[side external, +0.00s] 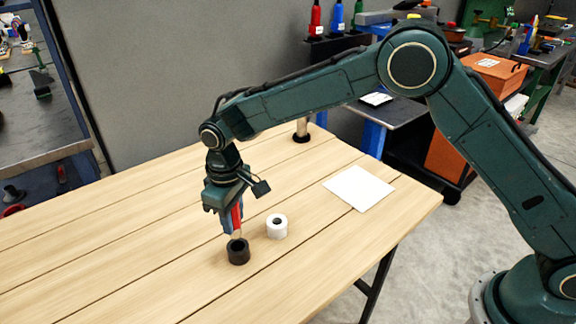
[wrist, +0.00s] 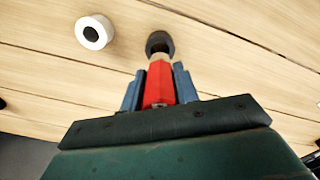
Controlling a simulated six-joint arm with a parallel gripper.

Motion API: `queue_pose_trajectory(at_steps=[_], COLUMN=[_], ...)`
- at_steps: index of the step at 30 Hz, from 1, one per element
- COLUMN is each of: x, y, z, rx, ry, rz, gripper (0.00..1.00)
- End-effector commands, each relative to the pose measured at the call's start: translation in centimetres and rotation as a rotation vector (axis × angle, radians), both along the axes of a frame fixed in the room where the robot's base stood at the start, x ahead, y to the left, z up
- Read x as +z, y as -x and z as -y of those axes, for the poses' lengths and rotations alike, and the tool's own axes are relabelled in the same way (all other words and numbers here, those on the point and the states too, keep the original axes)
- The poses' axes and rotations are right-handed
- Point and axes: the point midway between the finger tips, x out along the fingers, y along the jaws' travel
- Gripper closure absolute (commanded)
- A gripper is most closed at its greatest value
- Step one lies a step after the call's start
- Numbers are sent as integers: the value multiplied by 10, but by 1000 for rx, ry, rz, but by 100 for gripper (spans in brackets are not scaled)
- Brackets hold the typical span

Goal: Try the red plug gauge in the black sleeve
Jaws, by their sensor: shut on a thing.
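My gripper (side external: 232,226) points down over the table, its blue fingers shut on the red plug gauge (side external: 237,215). In the wrist view the red gauge (wrist: 159,85) lies between the two fingers (wrist: 158,80), with a paler tip pointing away from me. The black sleeve (side external: 238,256) stands upright on the table, right below the gauge. In the wrist view the sleeve (wrist: 160,38) shows just beyond the tip, its opening partly covered. I cannot tell whether the tip is just above the opening or slightly inside it.
A white sleeve (side external: 277,232) stands on the wooden table (side external: 130,230), close to the right of the black one. A white sheet (side external: 359,188) lies farther right. A short post (side external: 302,130) stands at the back edge. The left of the table is clear.

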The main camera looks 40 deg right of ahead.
Motion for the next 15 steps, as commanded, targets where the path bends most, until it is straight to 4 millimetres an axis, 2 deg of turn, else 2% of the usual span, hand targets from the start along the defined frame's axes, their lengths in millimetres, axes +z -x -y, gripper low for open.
queue_pose_trajectory(at_steps=[6, 15], x=[-15, -26], y=[0, 0], z=[0, 0], rx=[0, 0], ry=[0, -1], rz=[0, 1], gripper=[98, 98])
